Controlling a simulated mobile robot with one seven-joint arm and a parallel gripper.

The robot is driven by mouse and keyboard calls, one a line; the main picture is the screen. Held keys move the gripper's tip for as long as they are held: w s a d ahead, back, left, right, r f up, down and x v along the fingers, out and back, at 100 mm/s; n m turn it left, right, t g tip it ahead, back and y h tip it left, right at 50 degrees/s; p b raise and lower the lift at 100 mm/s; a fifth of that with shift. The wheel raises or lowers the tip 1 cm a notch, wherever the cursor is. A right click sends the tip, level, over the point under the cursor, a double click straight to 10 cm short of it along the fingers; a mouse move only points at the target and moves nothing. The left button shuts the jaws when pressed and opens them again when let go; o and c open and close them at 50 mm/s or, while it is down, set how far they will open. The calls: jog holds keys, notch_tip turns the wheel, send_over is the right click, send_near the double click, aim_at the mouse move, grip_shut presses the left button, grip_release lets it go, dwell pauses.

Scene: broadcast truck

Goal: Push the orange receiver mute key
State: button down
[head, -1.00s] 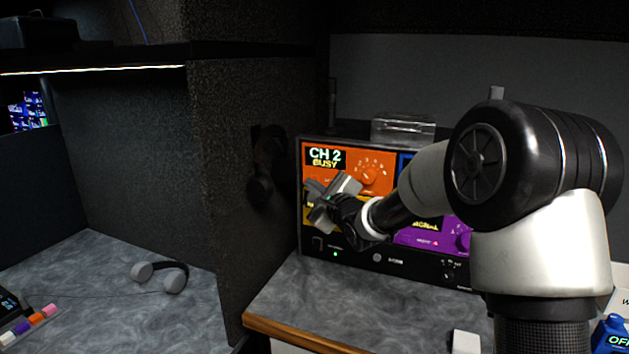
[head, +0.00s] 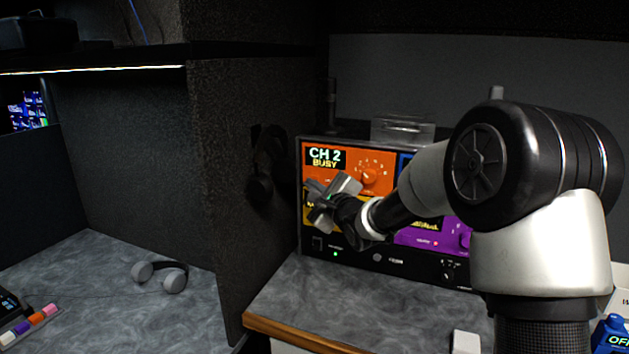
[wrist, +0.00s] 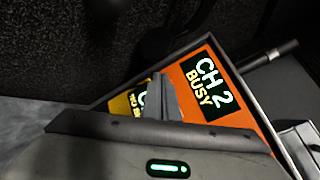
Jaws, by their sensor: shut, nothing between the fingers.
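The orange receiver (head: 349,184) is the upper left panel of a rack unit. It has a lit "CH 2 BUSY" display (head: 325,158) and an orange knob (head: 369,176). The panel also shows tilted in the wrist view (wrist: 187,77). My gripper (head: 314,188) is shut and empty in front of the orange panel's lower left part and the yellow panel below it. In the wrist view, its fingers (wrist: 160,90) overlap the border between yellow and orange. I cannot make out the mute key; the gripper covers part of that area. Contact with the panel cannot be told.
A yellow panel (head: 308,207) lies below the orange one, and a purple panel (head: 425,238) is at lower right. A dark partition (head: 215,200) with a hanging headset (head: 262,165) stands close left.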

dwell(0.3)
jog(key=shift+w+d+p, duration=0.15)
jog(key=shift+w+p, duration=0.25)
jog(key=shift+w, duration=0.1)
dwell(0.4)
jog(key=shift+s, duration=0.5)
jog(key=shift+s, duration=0.1)
jog(key=s, duration=0.1)
jog(key=s+a, duration=0.1)
jog(key=s, duration=0.1)
jog(key=s+a+b, duration=0.1)
jog(key=s, duration=0.1)
jog(key=shift+s+a, duration=0.15)
jog(key=shift+s, duration=0.1)
